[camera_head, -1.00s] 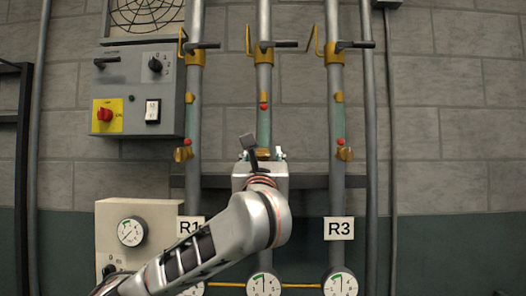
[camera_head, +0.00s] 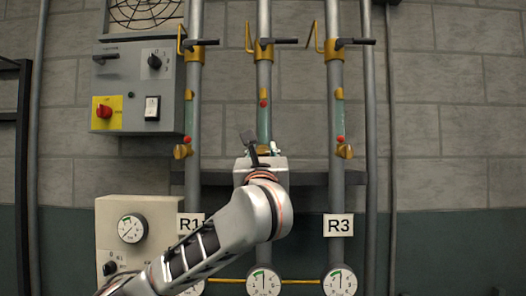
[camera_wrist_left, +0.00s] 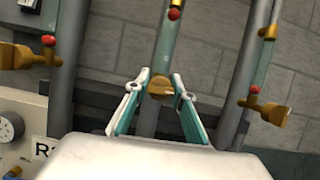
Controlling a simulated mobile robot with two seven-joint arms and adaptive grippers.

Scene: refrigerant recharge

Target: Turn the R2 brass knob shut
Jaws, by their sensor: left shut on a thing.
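The R2 brass knob (camera_wrist_left: 160,88) sits low on the middle pipe, and its flat grip lies tilted in the left wrist view. My left gripper (camera_wrist_left: 163,95) has one finger on each side of it and is shut on it. In the head view my left gripper (camera_head: 263,153) is at the middle pipe, largely covering the knob. Above the knob is a green sight glass (camera_head: 264,123) with a red float near its top. My arm hides the place of the R2 label. My right gripper is not in view.
Similar brass knobs sit on the R1 pipe (camera_head: 182,151) and R3 pipe (camera_head: 345,151), with red floats low in their glasses. Lever valves (camera_head: 333,47) are above. A switch box (camera_head: 138,88) is at left, and gauges (camera_head: 264,282) are below. A dark horizontal rail runs behind the pipes.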

